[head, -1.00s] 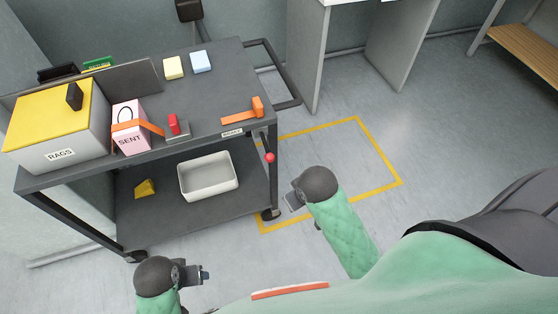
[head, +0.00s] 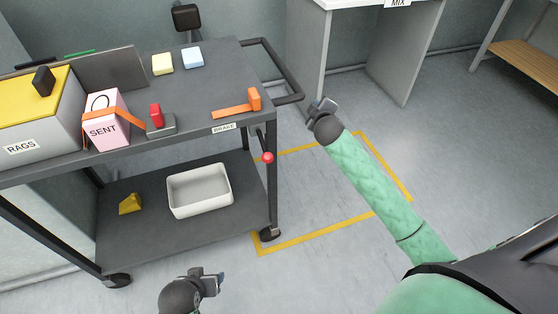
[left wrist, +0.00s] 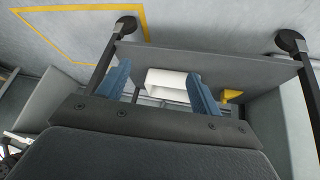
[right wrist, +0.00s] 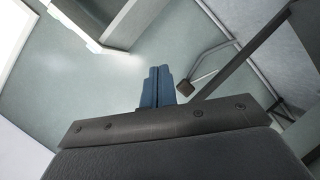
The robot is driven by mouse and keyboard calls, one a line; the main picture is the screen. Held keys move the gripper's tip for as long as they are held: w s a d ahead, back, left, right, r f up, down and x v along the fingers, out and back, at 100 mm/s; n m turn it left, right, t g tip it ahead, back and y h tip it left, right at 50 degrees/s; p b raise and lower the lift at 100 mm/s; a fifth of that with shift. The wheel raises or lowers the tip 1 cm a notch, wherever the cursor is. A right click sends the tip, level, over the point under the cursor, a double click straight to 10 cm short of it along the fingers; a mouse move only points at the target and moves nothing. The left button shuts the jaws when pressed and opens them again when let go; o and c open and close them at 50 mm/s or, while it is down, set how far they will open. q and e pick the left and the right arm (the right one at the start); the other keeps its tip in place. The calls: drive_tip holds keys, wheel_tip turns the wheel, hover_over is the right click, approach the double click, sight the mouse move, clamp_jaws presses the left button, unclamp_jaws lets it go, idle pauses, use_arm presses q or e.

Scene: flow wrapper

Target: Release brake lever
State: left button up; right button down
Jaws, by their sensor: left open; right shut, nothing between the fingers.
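The brake lever shows in the head view as a red ball knob (head: 267,157) on a short dark rod at the cart's right end, below the BRAKE label (head: 224,128). The cart (head: 225,80) is dark grey with two shelves. My right gripper (head: 322,106) is shut and empty, right of the cart's push handle and above and right of the knob, apart from both. Its two blue fingers touch in the right wrist view (right wrist: 158,88). My left gripper (head: 213,284) is low in front of the cart. Its blue fingers stand apart and empty in the left wrist view (left wrist: 158,88).
The push handle (head: 287,70) juts from the cart's right end. An orange L-shaped piece (head: 240,106), a pink SENT box (head: 103,118) and a RAGS box (head: 40,130) stand on top. A white bin (head: 200,190) and yellow wedge (head: 130,204) sit below. Yellow-outlined floor (head: 330,180) is clear.

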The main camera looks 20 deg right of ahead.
drive_tip(key=w+r+n+t+y+b, duration=0.2)
drive_tip(key=w+r+n+t+y, duration=0.35)
drive_tip(key=n, duration=0.95)
use_arm(q)
drive_tip(key=w+d+r+t+h, duration=0.25)
drive_tip(key=w+d+t, duration=0.25)
drive_tip(key=w+t, duration=0.3)
wheel_tip(320, 180, up, 11)
drive_tip(key=t+h, duration=0.1)
drive_tip(key=t, duration=0.5)
drive_tip(key=shift+w+a+f+n, duration=0.2)
drive_tip(key=shift+w+a+n, duration=0.05)
drive_tip(key=shift+a+n, duration=0.05)
use_arm(e)
drive_tip(key=s+a+f+m+g+y, duration=0.2)
drive_tip(key=s+m+g+y, duration=0.4)
drive_tip(key=m, duration=0.4)
drive_tip(key=s+a+f+m+g+y, duration=0.3)
drive_tip(key=s+m+g+y, duration=0.3)
drive_tip(key=m+g, duration=0.3)
drive_tip(key=s+a+f+m+g+y, duration=0.2)
drive_tip(key=s+m+g+y, duration=0.4)
drive_tip(key=m, duration=0.5)
drive_tip(key=shift+s+a+f+m+g+y, duration=0.35)
drive_tip(key=shift+s+a+g, duration=0.45)
drive_tip(key=shift+g, duration=0.45)
drive_tip(key=shift+a, duration=0.1)
